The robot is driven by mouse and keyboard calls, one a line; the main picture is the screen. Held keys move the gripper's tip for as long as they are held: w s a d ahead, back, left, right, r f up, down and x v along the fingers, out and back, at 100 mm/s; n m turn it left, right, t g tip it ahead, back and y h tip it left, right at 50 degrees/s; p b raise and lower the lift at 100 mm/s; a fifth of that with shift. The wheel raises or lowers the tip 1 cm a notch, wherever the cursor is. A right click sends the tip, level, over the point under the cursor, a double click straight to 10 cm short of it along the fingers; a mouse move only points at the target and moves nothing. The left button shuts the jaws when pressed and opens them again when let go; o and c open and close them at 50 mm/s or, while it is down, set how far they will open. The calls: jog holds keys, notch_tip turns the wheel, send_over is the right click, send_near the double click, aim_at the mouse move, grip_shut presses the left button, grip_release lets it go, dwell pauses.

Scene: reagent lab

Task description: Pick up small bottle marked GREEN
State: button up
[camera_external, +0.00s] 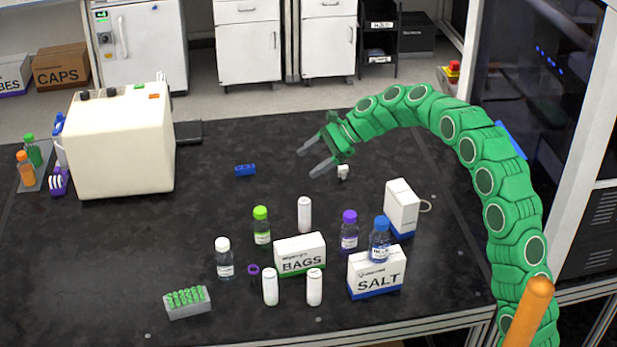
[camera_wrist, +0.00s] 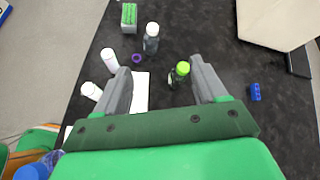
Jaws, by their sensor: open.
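The small bottle with a bright green cap (camera_external: 261,227) stands upright on the dark bench, left of and behind the BAGS box. In the wrist view the green-capped bottle (camera_wrist: 179,75) shows between the two fingers, nearer the right one. My gripper (camera_external: 318,160) is open and empty, above the bench, behind and to the right of the bottle. In the wrist view the gripper's grey fingers (camera_wrist: 163,88) are spread apart, with nothing held. The marking on the green-capped bottle is too small to read.
The BAGS box (camera_external: 300,255) stands close beside the bottle. A white-capped bottle (camera_external: 224,259), a purple-capped bottle (camera_external: 349,231), a SALT box (camera_external: 377,274) bearing a blue-capped bottle (camera_external: 380,240), and white vials are nearby. A blue block (camera_external: 245,170) lies behind on clear bench.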

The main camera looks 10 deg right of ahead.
jog(key=w+a+f+m+y, duration=0.2)
jog(key=w+a+f+m, duration=0.15)
jog(key=w+a, duration=0.4)
send_near(263, 209)
jog(key=r+x, duration=0.1)
jog(key=x, duration=0.4)
jog(key=shift+s+a+f+m, duration=0.2)
jog(key=shift+a+f, duration=0.15)
jog(key=shift+a, duration=0.25)
jog(key=shift+s+a+f+m, duration=0.15)
jog(key=shift+a+f, duration=0.15)
jog(key=shift+a, duration=0.35)
jog(key=shift+a+f, duration=0.45)
jog(key=shift+a, duration=0.1)
jog(key=shift+x, duration=2)
jog(key=shift+w+d+f, duration=0.1)
jog(key=shift+w, duration=0.05)
grip_shut()
